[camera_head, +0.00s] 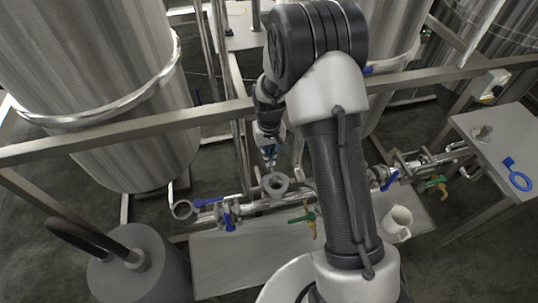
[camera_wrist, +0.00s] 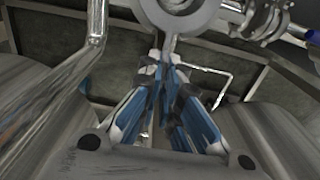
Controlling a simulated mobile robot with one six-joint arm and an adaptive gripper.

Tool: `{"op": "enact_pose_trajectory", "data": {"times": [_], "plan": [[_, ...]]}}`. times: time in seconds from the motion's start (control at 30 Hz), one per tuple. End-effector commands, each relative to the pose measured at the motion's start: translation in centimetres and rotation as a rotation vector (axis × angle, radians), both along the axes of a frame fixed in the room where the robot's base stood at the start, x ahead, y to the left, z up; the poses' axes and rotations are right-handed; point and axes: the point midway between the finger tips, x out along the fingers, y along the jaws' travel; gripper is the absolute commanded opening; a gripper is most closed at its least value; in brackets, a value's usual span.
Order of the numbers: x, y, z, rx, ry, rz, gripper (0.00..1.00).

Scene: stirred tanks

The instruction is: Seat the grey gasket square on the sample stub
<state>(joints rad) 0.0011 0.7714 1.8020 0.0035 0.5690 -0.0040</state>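The grey gasket (camera_head: 266,188) is a thick ring just below my gripper (camera_head: 270,160) in the head view, over the pipework. In the wrist view the gasket (camera_wrist: 180,27) is cut off by the top edge. Its narrow tab runs down between the blue-padded fingertips of my gripper (camera_wrist: 168,70), which are closed around it. A round pale metal face (camera_wrist: 181,4) shows inside the ring; it may be the sample stub's end. I cannot tell whether the gasket touches it or sits square.
A side table (camera_head: 475,125) at right holds a blue ring with a tab (camera_head: 520,181) and a small metal fitting (camera_head: 484,133). A pale mug (camera_head: 397,222) stands right of my arm. Valves with blue (camera_head: 229,219) and green (camera_head: 303,218) handles line the pipe. Large tanks (camera_head: 95,85) stand behind.

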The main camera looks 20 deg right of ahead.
Motion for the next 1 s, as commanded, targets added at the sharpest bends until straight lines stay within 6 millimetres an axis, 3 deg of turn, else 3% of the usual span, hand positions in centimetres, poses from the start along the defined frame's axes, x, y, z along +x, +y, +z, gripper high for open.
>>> {"op": "enact_pose_trajectory", "data": {"times": [1.0], "plan": [[0.0,0.0,-1.1,0.000,0.000,0.000,0.00]]}}
